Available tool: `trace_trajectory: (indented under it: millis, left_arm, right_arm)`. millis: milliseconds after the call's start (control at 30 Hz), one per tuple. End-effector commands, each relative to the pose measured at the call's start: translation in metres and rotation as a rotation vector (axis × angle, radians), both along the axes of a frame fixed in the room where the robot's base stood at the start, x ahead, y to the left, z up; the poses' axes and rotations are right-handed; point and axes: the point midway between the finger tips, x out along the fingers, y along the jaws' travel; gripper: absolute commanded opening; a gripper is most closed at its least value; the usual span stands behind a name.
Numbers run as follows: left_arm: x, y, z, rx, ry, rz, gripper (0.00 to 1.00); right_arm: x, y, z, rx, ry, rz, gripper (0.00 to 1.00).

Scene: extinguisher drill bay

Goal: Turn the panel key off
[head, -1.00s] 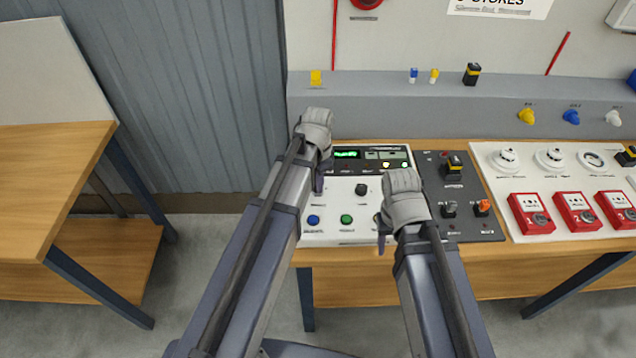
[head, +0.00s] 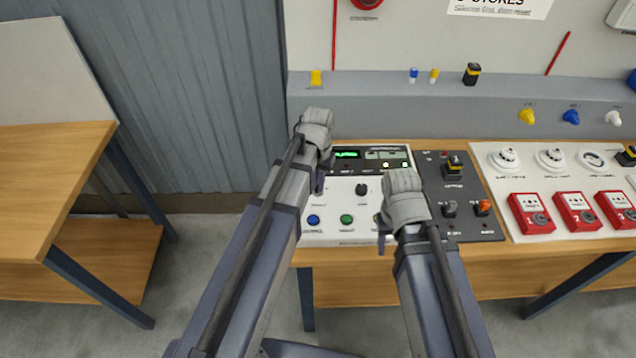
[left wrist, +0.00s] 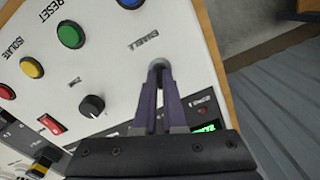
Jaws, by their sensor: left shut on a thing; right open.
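The white control panel (head: 336,222) has a green display, buttons and a black knob (head: 361,190). In the left wrist view, the panel key (left wrist: 156,64) sits by the ENABLE label on the panel (left wrist: 112,58). My left gripper (left wrist: 158,82) is shut on the key from above, and its fingers hide most of it. In the head view, my left gripper (head: 318,185) is over the panel's left part, and the key is hidden behind it. My right gripper (head: 383,236) is open and empty above the panel's lower right corner.
A dark switch panel (head: 464,178) adjoins on the right, then a white board with red call points (head: 530,214). A grey ledge (head: 390,112) runs behind the bench. A separate wooden table (head: 50,180) stands at far left, with open floor between.

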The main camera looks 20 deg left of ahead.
Motion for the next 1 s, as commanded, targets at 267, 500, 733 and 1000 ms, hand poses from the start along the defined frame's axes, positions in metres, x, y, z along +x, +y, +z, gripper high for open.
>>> trace_trajectory:
  millis: [267,500,733,1000]
  left_arm:
    - [-0.0002,-0.0001,-0.0001,0.0,0.0,0.217,0.0]
    - [-0.0002,-0.0001,-0.0001,0.0,0.0,0.342,0.0]
    - [-0.0002,-0.0001,-0.0001,0.0,0.0,0.402,0.0]
    - [-0.0003,-0.0001,-0.0001,0.0,0.0,0.418,0.0]
  right_arm:
    - [0.0,0.0,-0.0001,0.0,0.0,0.0,0.5]
    - [0.0,0.0,-0.0001,0.0,0.0,0.0,0.5]
    - [0.0,0.0,-0.0001,0.0,0.0,0.0,0.5]
    - [0.0,0.0,-0.0001,0.0,0.0,0.0,0.5]
